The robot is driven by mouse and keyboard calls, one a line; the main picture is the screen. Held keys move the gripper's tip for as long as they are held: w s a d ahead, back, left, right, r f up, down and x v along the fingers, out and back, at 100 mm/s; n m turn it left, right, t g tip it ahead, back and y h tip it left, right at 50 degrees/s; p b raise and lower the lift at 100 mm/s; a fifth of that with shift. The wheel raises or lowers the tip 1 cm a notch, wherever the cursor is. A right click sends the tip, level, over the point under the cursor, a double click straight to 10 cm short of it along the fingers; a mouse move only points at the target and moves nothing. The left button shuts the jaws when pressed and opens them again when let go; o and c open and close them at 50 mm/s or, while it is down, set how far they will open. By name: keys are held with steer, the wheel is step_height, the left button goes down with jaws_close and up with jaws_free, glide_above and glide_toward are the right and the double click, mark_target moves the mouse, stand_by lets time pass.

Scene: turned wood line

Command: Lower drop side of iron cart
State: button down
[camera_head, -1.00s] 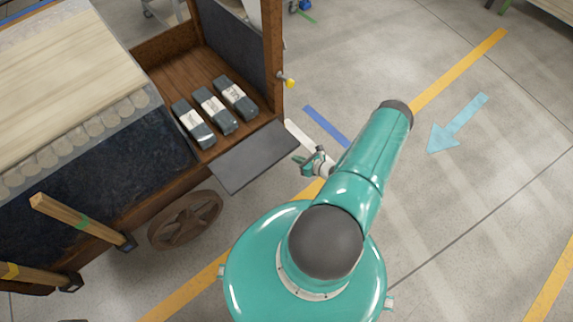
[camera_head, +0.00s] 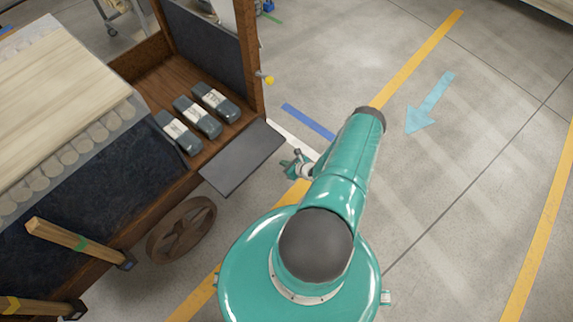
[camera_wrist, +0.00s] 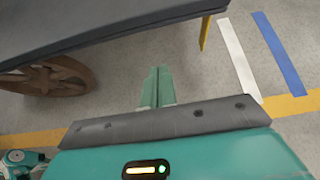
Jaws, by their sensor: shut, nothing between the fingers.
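The cart (camera_head: 95,170) has a wooden frame, dark panels and a spoked wheel (camera_head: 181,230). Its grey drop side (camera_head: 243,157) is folded outward and lies about level at the edge of the wooden bed (camera_head: 172,78). My gripper (camera_head: 285,164) is just right of the panel's outer edge, apart from it, with nothing held. In the wrist view, my gripper's fingers (camera_wrist: 157,88) are together over bare floor, with the panel's dark edge (camera_wrist: 110,30) above them in the picture. The panel's hinge line is partly hard to make out.
Several grey wrapped blocks (camera_head: 197,117) lie on the cart bed. A yellow knob (camera_head: 269,80) sticks out from the corner post. Wooden bars (camera_head: 75,243) jut from the cart's near side. The floor to the right, with a blue arrow (camera_head: 430,103), is clear.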

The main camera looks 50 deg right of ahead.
mark_target(271, 150)
steer(key=shift+w+r, duration=0.15)
steer(key=shift+w, duration=1.1)
steer(key=shift+w+r, duration=0.1)
steer(key=shift+w, duration=1.1)
steer(key=shift+w+a+r+g, duration=0.1)
steer(key=shift+r+g, duration=0.8)
steer(key=shift+r, duration=0.7)
steer(key=shift+w+r+g, duration=0.1)
steer(key=shift+r+g, duration=0.8)
steer(key=shift+r, duration=0.65)
steer(key=shift+f, duration=0.1)
